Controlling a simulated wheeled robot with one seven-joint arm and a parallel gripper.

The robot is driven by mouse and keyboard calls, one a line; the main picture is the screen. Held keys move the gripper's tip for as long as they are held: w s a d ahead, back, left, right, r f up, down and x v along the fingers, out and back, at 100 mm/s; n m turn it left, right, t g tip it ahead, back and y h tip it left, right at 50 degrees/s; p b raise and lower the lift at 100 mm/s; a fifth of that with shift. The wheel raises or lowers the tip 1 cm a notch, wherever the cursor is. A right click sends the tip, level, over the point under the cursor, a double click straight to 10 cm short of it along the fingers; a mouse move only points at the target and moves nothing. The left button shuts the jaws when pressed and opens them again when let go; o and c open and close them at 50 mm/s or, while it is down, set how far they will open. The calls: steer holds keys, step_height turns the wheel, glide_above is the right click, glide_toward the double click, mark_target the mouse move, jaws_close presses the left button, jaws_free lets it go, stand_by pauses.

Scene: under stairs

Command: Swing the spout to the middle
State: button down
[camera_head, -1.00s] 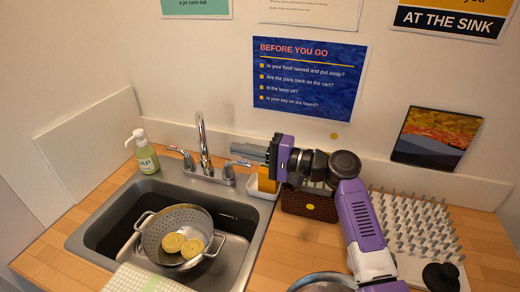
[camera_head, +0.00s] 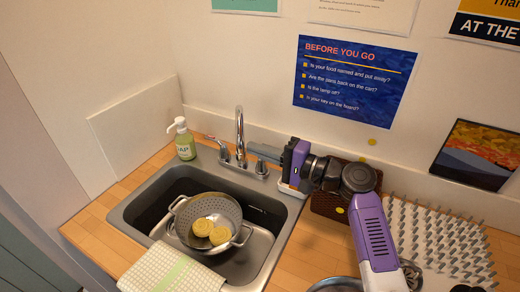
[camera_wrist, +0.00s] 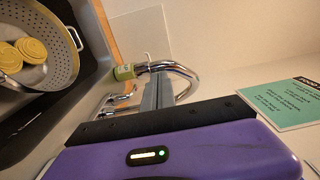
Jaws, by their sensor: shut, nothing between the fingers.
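The chrome spout (camera_head: 240,128) rises from the faucet at the back of the sink (camera_head: 284,243), seen nearly edge-on in the head view. In the wrist view the spout (camera_wrist: 183,72) is a curved chrome tube. My gripper (camera_head: 253,148) is shut and empty, its fingers pointing left just right of the spout, above the right faucet handle (camera_head: 262,169). In the wrist view my gripper's fingers (camera_wrist: 158,92) overlap the spout's curve. I cannot tell whether they touch it.
A colander (camera_head: 183,215) with yellow round pieces sits in the sink. A green soap bottle (camera_head: 185,142) stands behind left. A checkered cloth (camera_head: 165,268) lies over the front edge. A peg rack (camera_head: 440,235) and a brown basket (camera_head: 330,207) are at right.

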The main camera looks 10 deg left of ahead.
steer(key=s+a+m+t+h, duration=0.1)
steer(key=a+t, duration=0.1)
steer(key=a, duration=0.6)
steer(key=shift+s+a+b, duration=0.3)
steer(key=shift+b, duration=0.05)
stand_by(0.3)
